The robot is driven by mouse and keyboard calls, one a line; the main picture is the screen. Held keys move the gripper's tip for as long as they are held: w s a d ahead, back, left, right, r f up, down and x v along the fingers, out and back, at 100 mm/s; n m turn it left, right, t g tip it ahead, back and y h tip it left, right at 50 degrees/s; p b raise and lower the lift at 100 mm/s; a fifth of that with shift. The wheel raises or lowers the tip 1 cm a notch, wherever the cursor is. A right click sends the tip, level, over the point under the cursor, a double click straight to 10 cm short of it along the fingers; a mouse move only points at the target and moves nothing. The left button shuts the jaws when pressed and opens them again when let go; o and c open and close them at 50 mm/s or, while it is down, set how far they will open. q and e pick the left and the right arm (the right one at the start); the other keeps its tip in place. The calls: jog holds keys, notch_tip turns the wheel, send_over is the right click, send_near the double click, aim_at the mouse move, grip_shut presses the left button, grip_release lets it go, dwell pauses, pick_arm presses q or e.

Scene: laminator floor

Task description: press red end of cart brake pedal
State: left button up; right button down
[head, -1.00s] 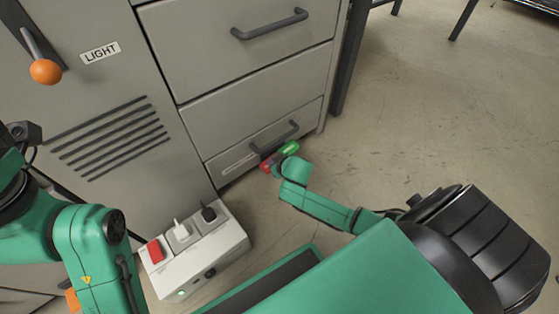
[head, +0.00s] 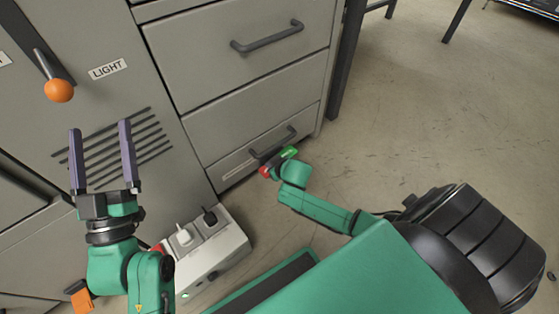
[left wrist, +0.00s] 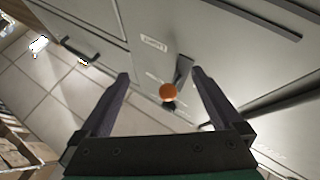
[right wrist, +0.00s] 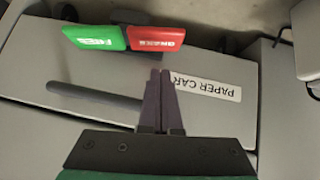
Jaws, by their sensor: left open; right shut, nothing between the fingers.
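The pedal shows in the right wrist view with a red end (right wrist: 157,38) lettered BRAKE and a green end (right wrist: 95,40) lettered FREE, side by side. In the head view the red end (head: 265,171) is partly covered by my right arm, and the green end (head: 290,152) shows just beyond it. My right gripper (right wrist: 160,72) is shut and empty, its tips near the red end in the picture; I cannot tell whether they touch. It is hidden in the head view. My left gripper (head: 100,127) is open and empty in front of the cabinet vents.
A grey cabinet (head: 210,125) with drawers stands ahead. An orange-knobbed lever (head: 59,90) beside the LIGHT label is above my left gripper; the knob (left wrist: 168,91) shows between its fingers. A white socket box (head: 225,248) sits on the floor.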

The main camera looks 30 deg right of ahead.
pick_arm(q)
jog(key=s+d+f+n+g+y+p, duration=0.1)
jog(key=s+f+g, duration=0.25)
jog(key=f, duration=0.75)
jog(key=s+d+f+g+y+p, duration=0.15)
jog(key=f+g, duration=0.25)
jog(key=f, duration=0.7)
jog(key=s+f+g+p, duration=0.3)
jog(key=s+f+g, duration=0.1)
jog(key=s+f, duration=0.2)
jog(key=shift+s, duration=0.8)
pick_arm(e)
jog(key=v, duration=0.9)
jog(key=shift+s+a, duration=0.15)
